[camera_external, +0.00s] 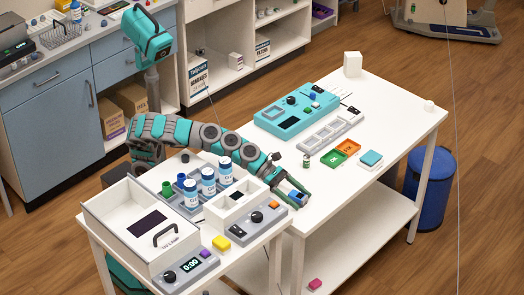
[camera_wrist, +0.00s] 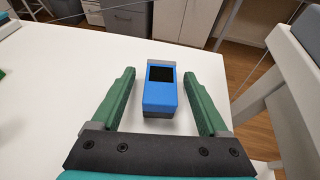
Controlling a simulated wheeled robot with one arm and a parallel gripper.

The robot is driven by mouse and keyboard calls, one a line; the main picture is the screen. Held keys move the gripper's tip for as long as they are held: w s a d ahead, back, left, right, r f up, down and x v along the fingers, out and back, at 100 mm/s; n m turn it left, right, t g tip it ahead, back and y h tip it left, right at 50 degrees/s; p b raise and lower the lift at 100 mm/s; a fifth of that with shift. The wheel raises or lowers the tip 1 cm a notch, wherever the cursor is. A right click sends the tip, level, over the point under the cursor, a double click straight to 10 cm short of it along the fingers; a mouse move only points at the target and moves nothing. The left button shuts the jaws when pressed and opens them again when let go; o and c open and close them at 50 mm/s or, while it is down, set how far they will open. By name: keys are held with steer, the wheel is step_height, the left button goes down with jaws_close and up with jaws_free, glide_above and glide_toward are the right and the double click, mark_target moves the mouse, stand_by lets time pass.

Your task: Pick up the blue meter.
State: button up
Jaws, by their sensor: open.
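The blue meter (camera_wrist: 158,99) is a small upright-looking blue box with a black square screen and grey ends, in the middle of the wrist view. It is on the white table (camera_wrist: 60,110). My gripper (camera_wrist: 159,74) is open, with one green finger on each side of the meter. A gap shows between each finger and the meter. In the external view my gripper (camera_external: 293,192) is low over the near left part of the long table, and a bit of blue between its fingers is mostly hidden.
The table edge lies close to the right of the meter in the wrist view. A grey control box (camera_external: 256,223) is close on the left.

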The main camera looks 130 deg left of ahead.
jaws_close()
stand_by(0.5)
